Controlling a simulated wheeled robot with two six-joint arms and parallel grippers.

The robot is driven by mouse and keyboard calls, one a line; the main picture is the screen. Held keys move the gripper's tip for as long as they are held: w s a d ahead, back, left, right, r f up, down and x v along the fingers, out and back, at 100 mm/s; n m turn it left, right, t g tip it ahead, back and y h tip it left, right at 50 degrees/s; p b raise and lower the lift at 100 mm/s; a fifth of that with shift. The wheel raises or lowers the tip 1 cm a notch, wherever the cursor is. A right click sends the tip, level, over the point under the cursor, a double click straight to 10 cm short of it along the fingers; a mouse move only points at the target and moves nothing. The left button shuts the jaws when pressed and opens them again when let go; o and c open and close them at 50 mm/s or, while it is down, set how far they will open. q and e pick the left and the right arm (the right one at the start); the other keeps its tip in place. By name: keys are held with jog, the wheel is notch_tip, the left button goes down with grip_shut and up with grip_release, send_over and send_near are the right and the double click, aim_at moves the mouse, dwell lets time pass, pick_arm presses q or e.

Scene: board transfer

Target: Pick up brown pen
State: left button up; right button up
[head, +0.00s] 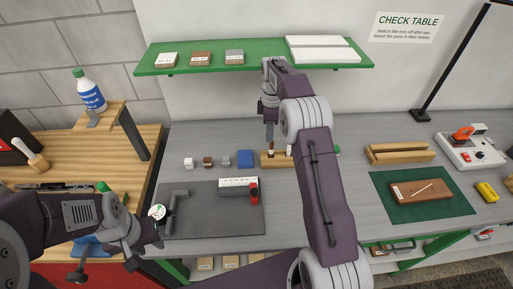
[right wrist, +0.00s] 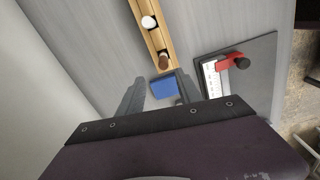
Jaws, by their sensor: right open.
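The brown pen (head: 271,147) stands upright in a long wooden holder (head: 268,161) on the grey bench. In the right wrist view the brown pen (right wrist: 163,59) shows as a brown round end in the holder (right wrist: 137,8). My right gripper (head: 270,116) is above the brown pen in the head view.
A white-topped pen (head: 289,150) stands close beside the brown pen. A green shelf (head: 180,68) hangs above. A green mat (head: 450,207) with a brown board (head: 420,191) lies right.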

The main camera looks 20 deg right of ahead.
aim_at(271, 149)
jog(key=shift+s+d+f, duration=0.3)
jog(key=shift+d+f, duration=0.05)
jog(key=shift+f, duration=0.1)
jog(key=shift+d, duration=0.2)
notch_tip(271, 149, down, 3)
jog(key=shift+s+a+f+p, duration=0.1)
jog(key=shift+s+a+p, duration=0.05)
jog(key=shift+p, duration=0.15)
jog(key=shift+f, duration=0.4)
notch_tip(271, 149, down, 5)
jog(key=shift+s+r+p, duration=0.15)
jog(key=shift+r+p, duration=0.05)
jog(key=shift+p, duration=0.65)
jog(key=shift+f, duration=0.2)
grip_shut()
